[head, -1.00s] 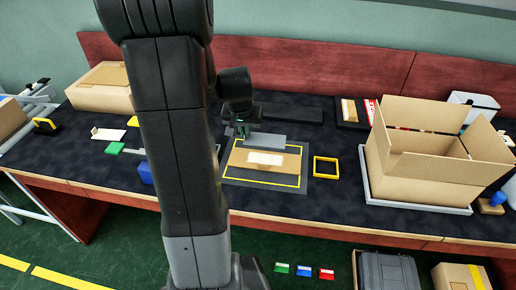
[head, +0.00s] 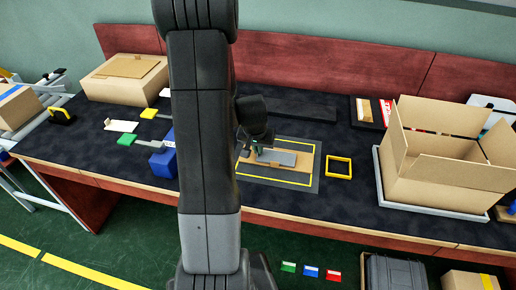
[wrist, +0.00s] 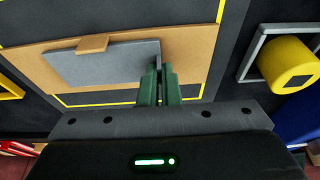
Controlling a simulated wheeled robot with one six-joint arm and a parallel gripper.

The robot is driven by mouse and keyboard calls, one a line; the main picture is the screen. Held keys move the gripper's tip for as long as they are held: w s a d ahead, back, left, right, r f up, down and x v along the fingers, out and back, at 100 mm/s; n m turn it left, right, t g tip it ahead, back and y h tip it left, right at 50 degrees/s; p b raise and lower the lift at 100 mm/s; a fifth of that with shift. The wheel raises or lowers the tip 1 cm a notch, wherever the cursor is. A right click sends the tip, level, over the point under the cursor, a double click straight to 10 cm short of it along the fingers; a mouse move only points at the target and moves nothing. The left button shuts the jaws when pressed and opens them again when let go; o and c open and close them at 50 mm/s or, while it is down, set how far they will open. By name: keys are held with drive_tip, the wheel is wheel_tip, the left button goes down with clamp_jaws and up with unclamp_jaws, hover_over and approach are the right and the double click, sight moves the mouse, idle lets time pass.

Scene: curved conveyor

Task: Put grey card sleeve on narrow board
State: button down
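The grey card sleeve (head: 278,157) is a flat grey plate with an upright tab at one end, over the narrow board. The tan narrow board (head: 303,164) lies on a dark mat with a yellow outline. My gripper (head: 256,146) is at the sleeve's left end in the head view. In the wrist view my green fingers (wrist: 160,84) are shut on the upright tab of the sleeve (wrist: 100,65), with the board (wrist: 198,55) beneath. A small tan piece (wrist: 93,43) overlaps the sleeve's edge. I cannot tell whether the sleeve touches the board.
A yellow square frame (head: 339,168) lies right of the mat (head: 316,180). A large open carton (head: 412,170) stands further right on a grey tray. A blue box (head: 163,163) and green, white and yellow cards lie to the left. A closed carton (head: 122,82) is at the back left.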

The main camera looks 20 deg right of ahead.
drive_tip(key=shift+f, duration=0.2)
drive_tip(key=c, duration=1.6)
unclamp_jaws()
drive_tip(key=shift+c, duration=0.2)
drive_tip(key=shift+r, duration=0.1)
drive_tip(key=shift+r, duration=0.45)
drive_tip(key=p+v, duration=0.1)
drive_tip(key=v, duration=1)
drive_tip(key=shift+r, duration=0.15)
drive_tip(key=shift+s, duration=0.1)
